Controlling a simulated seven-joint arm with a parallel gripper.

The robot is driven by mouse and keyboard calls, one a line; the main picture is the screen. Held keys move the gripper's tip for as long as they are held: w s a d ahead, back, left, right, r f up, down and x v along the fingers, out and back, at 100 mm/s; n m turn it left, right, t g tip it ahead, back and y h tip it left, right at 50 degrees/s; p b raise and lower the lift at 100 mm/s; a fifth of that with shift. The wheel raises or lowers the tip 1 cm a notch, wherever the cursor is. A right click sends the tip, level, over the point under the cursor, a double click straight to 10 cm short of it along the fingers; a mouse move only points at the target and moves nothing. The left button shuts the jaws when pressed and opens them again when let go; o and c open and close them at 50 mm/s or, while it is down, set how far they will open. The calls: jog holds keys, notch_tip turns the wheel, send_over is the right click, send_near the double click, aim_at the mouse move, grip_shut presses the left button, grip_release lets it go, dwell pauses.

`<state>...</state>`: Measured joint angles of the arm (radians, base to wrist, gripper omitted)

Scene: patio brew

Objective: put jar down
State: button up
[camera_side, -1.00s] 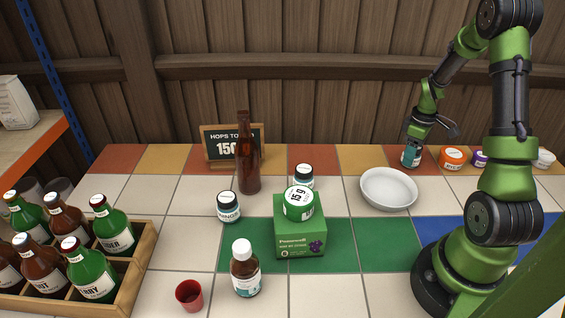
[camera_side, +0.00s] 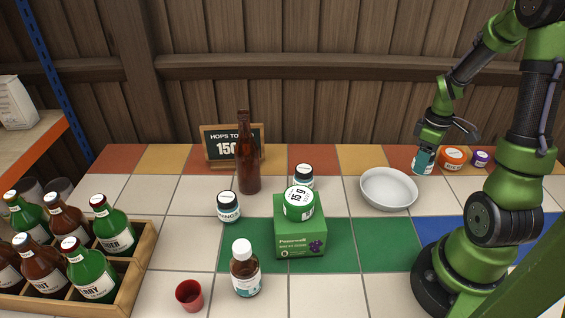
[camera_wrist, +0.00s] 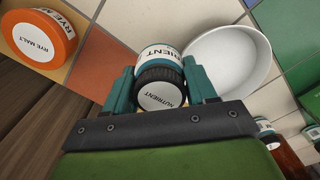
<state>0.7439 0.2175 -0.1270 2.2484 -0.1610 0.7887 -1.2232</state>
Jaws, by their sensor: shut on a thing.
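My gripper (camera_side: 430,146) is at the back right of the table, pointing down. It is shut on a jar (camera_side: 422,162) with a teal and white label. In the wrist view the jar (camera_wrist: 160,88) has a black lid reading NUTRIENT and sits between the two teal fingers of my gripper (camera_wrist: 163,88). The jar is close to the tiled tabletop; I cannot tell whether its base touches the tiles.
A white bowl (camera_side: 389,203) stands just left of and in front of the jar. An orange-lidded rye malt jar (camera_wrist: 38,38) and a purple one (camera_side: 480,158) are to its right. A green box (camera_side: 300,240) and brown bottle (camera_side: 248,165) stand left.

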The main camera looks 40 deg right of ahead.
jog(key=s+a, duration=0.4)
jog(key=a, duration=0.1)
jog(key=shift+s+r, duration=0.2)
jog(key=shift+r, duration=0.15)
jog(key=shift+a+r, duration=0.1)
jog(key=shift+a, duration=0.2)
notch_tip(320, 180, up, 2)
jog(key=m, duration=0.1)
send_over(398, 195)
jog(key=shift+f, duration=3.3)
jog(key=shift+f, duration=0.1)
jog(key=o, duration=0.8)
jog(key=shift+o, duration=0.2)
